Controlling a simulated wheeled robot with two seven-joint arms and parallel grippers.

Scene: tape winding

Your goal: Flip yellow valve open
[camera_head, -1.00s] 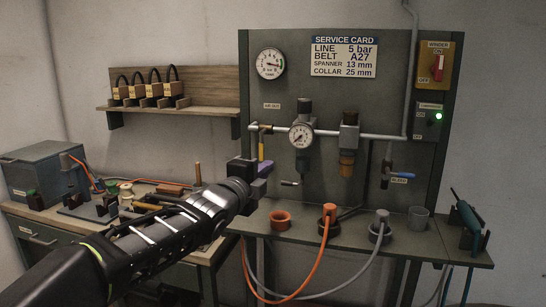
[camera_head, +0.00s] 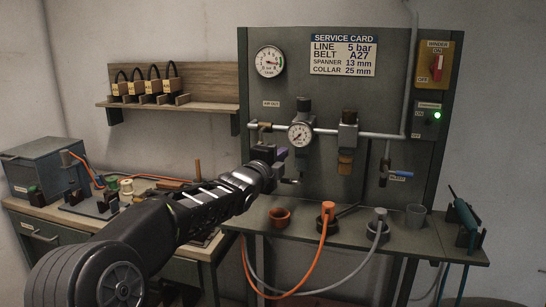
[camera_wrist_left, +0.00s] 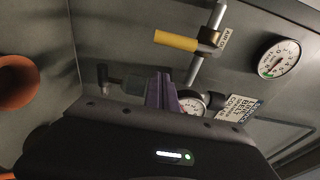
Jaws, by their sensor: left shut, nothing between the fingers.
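My left gripper (camera_head: 276,156) is in front of the panel, just below the valve. Its purple fingers (camera_wrist_left: 162,92) are shut and empty. In the wrist view they appear apart from the handle. My right gripper is out of view.
The round regulator gauge (camera_head: 301,134) is just right of my gripper. A blue-handled bleed valve (camera_head: 400,174) hangs further right. A padlock rack (camera_head: 175,105) is at left.

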